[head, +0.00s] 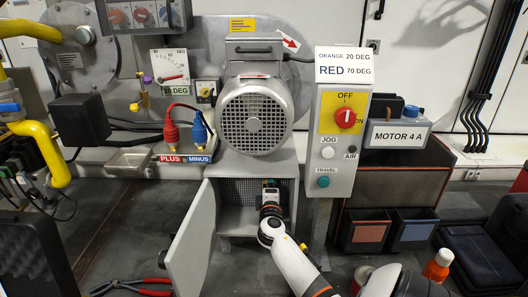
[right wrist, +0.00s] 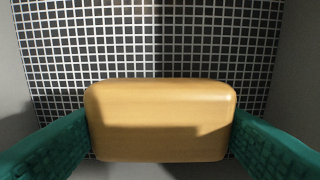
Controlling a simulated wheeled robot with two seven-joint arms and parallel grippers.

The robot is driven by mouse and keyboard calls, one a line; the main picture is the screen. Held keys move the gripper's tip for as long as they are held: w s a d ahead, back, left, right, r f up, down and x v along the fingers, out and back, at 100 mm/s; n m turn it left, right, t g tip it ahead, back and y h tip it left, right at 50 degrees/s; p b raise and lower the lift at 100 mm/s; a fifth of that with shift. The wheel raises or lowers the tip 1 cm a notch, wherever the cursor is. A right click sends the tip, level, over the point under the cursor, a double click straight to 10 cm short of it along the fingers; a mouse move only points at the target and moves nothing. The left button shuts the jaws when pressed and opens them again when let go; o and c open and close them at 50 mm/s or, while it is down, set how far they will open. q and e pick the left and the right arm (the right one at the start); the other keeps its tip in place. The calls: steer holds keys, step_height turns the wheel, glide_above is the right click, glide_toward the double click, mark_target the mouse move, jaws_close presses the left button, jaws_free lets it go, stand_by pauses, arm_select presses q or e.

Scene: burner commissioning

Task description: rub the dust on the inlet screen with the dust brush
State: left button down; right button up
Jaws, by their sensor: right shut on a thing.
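The inlet screen (head: 238,187) is a mesh at the back of the open housing under the motor. In the right wrist view the screen (right wrist: 200,40) is a white grid over dark openings, with a lighter shade on part of it. I cannot tell dust from shadow there. My right gripper (head: 270,188) reaches into the housing. Its green fingers are shut on both ends of the dust brush (right wrist: 160,120), a yellow-brown block held in front of the screen. Its bristles are hidden, so I cannot tell whether they touch the mesh. My left gripper is not in view.
The housing's grey door (head: 193,240) stands open to the left of my right arm. A control box (head: 337,150) is close on the right. Two bins (head: 367,235) stand right.

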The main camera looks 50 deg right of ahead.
steer(key=shift+s+d, duration=0.55)
steer(key=shift+s, duration=0.1)
